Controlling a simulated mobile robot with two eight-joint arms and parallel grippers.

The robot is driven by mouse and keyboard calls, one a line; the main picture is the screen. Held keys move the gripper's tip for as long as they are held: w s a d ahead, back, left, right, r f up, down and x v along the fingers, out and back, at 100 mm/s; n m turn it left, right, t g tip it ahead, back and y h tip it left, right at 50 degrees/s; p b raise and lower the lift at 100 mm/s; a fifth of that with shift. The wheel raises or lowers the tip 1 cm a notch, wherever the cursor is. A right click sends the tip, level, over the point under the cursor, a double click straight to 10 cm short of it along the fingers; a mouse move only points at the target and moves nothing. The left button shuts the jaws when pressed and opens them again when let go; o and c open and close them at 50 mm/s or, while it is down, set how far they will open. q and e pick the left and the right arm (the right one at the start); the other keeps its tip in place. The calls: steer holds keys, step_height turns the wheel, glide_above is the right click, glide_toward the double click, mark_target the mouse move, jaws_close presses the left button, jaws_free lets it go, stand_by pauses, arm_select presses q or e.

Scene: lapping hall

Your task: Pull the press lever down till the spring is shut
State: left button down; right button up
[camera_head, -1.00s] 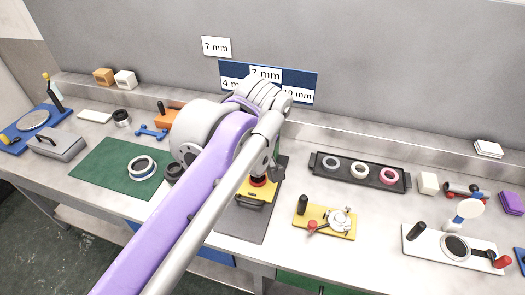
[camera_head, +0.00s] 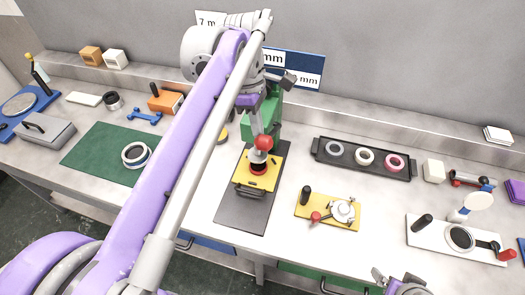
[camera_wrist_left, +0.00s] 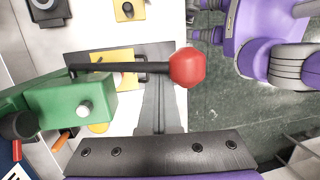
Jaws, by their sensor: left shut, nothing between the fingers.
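The press has a green body (camera_head: 272,112) and a yellow base (camera_head: 268,176) on a dark plate. Its lever ends in a red knob (camera_head: 263,143); a dark and red stack stands below, and I cannot make out the spring. In the left wrist view the black lever (camera_wrist_left: 115,67) runs sideways from the green body to the big red knob (camera_wrist_left: 188,67). My right gripper (camera_head: 403,284) is partly cut off at the bottom edge.
A yellow fixture (camera_head: 325,212) stands right of the press. A black tray (camera_head: 365,174) with rings lies behind it. A green mat (camera_head: 95,158) with a ring is at left. A wall ledge runs behind. My left arm crosses the bench.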

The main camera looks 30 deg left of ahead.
arm_select(q)
steer(key=x, duration=0.5)
stand_by(1.7)
steer(key=v, duration=1.1)
steer(key=shift+p, duration=0.35)
steer(key=shift+f, duration=0.1)
